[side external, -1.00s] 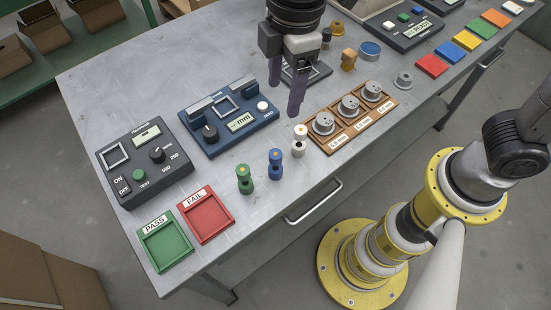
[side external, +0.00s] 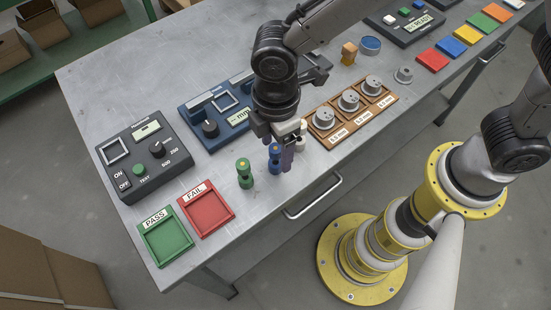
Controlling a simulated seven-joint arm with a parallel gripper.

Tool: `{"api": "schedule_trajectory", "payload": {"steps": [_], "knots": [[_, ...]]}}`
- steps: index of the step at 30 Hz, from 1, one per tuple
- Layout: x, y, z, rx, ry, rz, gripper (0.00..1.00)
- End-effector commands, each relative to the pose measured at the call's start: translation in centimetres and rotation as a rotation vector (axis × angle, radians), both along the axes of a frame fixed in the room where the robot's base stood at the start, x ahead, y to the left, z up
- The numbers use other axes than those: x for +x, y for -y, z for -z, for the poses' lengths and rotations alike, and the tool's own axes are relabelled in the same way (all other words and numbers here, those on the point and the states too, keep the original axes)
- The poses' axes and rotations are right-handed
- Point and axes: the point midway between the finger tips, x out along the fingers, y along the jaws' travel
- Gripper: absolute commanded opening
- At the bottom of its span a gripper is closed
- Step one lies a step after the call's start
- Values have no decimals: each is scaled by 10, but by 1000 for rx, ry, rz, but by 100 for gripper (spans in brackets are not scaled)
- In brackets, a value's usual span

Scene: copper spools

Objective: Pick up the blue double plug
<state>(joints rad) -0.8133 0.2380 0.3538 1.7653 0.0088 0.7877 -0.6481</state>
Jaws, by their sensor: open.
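The blue double plug (side external: 275,160) stands upright on the grey table near its front edge, right of the green double plug (side external: 244,173). My gripper (side external: 277,150) is open and low over the blue plug. One purple finger shows close along the plug's right side. The other finger is mostly hidden behind the plug and the gripper body. I cannot tell whether the fingers touch the plug. The white double plug (side external: 302,128) is just right of the gripper and partly hidden by it.
A wooden tray (side external: 357,128) with several grey spools is at right. Green PASS (side external: 166,238) and red FAIL (side external: 207,211) trays lie front left. The blue mm gauge (side external: 212,143) and dark tester (side external: 144,160) stand behind. The table's front edge is close.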

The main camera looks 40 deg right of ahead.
Motion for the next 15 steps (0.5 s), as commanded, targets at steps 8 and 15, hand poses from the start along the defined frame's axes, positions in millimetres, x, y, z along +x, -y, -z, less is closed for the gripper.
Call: {"api": "schedule_trajectory", "payload": {"steps": [8, 15], "knots": [[0, -2, 38, -3, -2, 0, 72], [0, -2, 42, -1, -1, 0, 72]]}}
